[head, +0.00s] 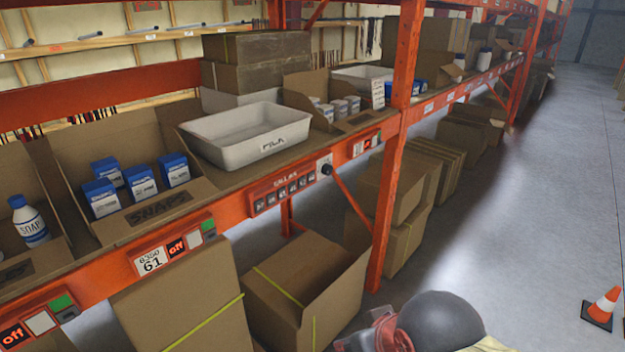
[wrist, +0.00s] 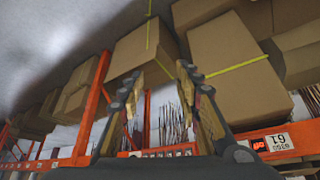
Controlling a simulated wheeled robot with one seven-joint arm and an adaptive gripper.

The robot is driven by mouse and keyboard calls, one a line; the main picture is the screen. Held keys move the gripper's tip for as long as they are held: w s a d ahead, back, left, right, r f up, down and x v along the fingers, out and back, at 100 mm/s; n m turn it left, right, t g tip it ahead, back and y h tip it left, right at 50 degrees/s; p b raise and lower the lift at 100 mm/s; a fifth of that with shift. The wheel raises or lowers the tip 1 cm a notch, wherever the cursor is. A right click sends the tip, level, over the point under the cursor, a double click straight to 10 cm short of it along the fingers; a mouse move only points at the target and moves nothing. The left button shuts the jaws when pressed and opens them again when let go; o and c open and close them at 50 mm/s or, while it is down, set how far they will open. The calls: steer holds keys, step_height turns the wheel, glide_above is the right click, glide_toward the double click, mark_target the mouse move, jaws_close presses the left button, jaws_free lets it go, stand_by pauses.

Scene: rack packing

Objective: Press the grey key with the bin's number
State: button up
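A white tray (head: 215,150) stands on the shelf above the key strip. A SOAP bin (head: 58,250) is at far left. Cartons (head: 285,310) stand under the beam. An orange upright (head: 392,160) rises right of the strip. The aisle floor (head: 540,200) is clear except for a cone (head: 603,305).

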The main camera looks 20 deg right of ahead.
jaws_close()
stand_by(1.5)
